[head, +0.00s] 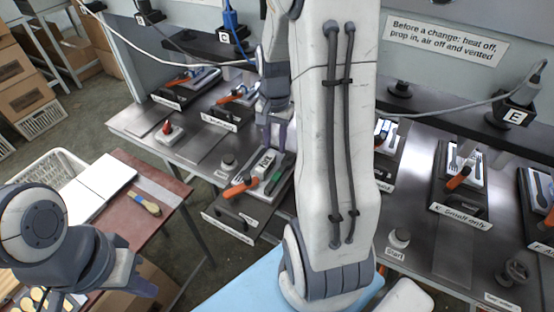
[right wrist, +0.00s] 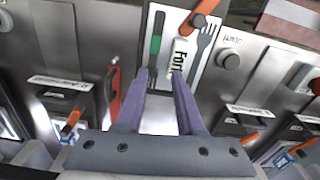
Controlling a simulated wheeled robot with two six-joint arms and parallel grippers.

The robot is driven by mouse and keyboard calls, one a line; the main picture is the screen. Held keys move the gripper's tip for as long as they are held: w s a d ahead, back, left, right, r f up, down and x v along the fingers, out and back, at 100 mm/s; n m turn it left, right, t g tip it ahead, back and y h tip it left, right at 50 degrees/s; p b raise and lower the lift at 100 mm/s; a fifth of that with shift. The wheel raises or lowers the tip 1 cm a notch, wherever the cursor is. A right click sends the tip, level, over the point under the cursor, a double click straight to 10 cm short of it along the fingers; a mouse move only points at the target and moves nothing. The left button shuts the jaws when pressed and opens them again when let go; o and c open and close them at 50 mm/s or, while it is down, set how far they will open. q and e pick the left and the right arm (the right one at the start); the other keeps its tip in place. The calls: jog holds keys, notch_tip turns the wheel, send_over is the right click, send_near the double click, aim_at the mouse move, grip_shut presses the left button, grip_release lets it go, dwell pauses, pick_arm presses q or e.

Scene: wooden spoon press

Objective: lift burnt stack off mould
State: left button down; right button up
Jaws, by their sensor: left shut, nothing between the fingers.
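My right gripper (head: 274,125) hangs over a mould station with a white fork plate (head: 266,164), partly hidden by my own arm. In the right wrist view its two purple fingers (right wrist: 163,80) stand apart, pointing at the plate (right wrist: 208,62). A white block marked "Fork" (right wrist: 182,57) lies just beyond the fingertips; whether they touch it I cannot tell. A green-handled piece (right wrist: 156,38) lies beside the block, and an orange handle (right wrist: 203,15) beyond it. I cannot make out a burnt stack. My left gripper (head: 140,284) is low at the left, far from the mould.
More stations with orange handles stand along the metal bench, one labelled "K. Smooth only" (head: 460,215). A brush (head: 145,203) and white sheets (head: 106,173) lie on the red-brown table (head: 124,218). A round Start button (head: 399,238) sits near the bench front. Cables hang above.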

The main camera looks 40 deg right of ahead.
aim_at(281, 168)
jog(key=shift+m, duration=0.6)
jog(key=f, duration=0.1)
jog(key=d+f, duration=0.1)
jog(key=f, duration=0.1)
jog(key=d+f, duration=0.1)
jog(key=shift+s+d+f+p, duration=0.2)
jog(key=shift+s+f+p, duration=0.1)
jog(key=shift+f, duration=0.1)
jog(key=shift+w+a+f+p, duration=0.1)
jog(key=shift+f+p, duration=0.3)
jog(key=shift+f, duration=1.1)
jog(key=shift+w+f+p, duration=0.1)
jog(key=shift+f+p, duration=0.25)
jog(key=shift+f, duration=1.15)
grip_shut()
